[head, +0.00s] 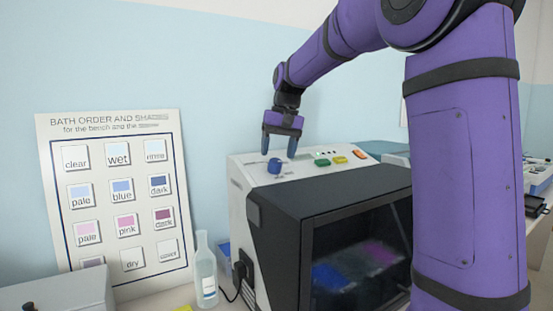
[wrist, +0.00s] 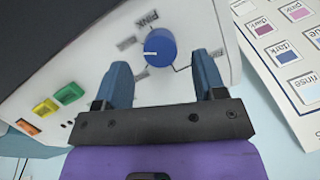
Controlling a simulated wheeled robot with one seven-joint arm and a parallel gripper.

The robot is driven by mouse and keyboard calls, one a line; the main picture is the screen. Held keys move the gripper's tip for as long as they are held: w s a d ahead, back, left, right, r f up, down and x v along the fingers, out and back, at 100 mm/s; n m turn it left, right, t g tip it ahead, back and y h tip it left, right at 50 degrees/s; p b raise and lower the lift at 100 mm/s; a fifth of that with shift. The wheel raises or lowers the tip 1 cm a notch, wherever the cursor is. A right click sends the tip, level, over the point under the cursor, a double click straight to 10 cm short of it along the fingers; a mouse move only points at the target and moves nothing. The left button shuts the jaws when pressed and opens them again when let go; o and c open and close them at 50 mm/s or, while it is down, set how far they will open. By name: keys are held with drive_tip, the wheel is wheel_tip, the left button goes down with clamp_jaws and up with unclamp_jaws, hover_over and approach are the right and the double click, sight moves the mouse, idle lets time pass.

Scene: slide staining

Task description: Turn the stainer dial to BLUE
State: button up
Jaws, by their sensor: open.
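The stainer dial is a round blue knob (head: 275,165) on the sloped white top panel of the stainer (head: 240,190). In the wrist view the dial (wrist: 161,47) has a short white mark pointing to the left of the picture. A label reading PINK is above it; small labels on its left are too blurred to read. My gripper (head: 279,150) points down above the dial. Its two blue fingers are open in the wrist view (wrist: 163,72), with the dial slightly beyond the gap between their tips. I cannot tell whether they touch it.
Green and yellow buttons (head: 322,162) and an orange switch (head: 360,154) sit on the same panel, right of the dial. A board of colour swatches (head: 110,120) leans on the wall at left. A clear bottle (head: 205,275) stands beside the stainer.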

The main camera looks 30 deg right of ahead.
sight(283, 175)
wheel_tip(283, 175, up, 8)
drive_tip(key=d, duration=0.1)
drive_tip(key=shift+s+f, duration=0.15)
drive_tip(key=shift+s, duration=0.3)
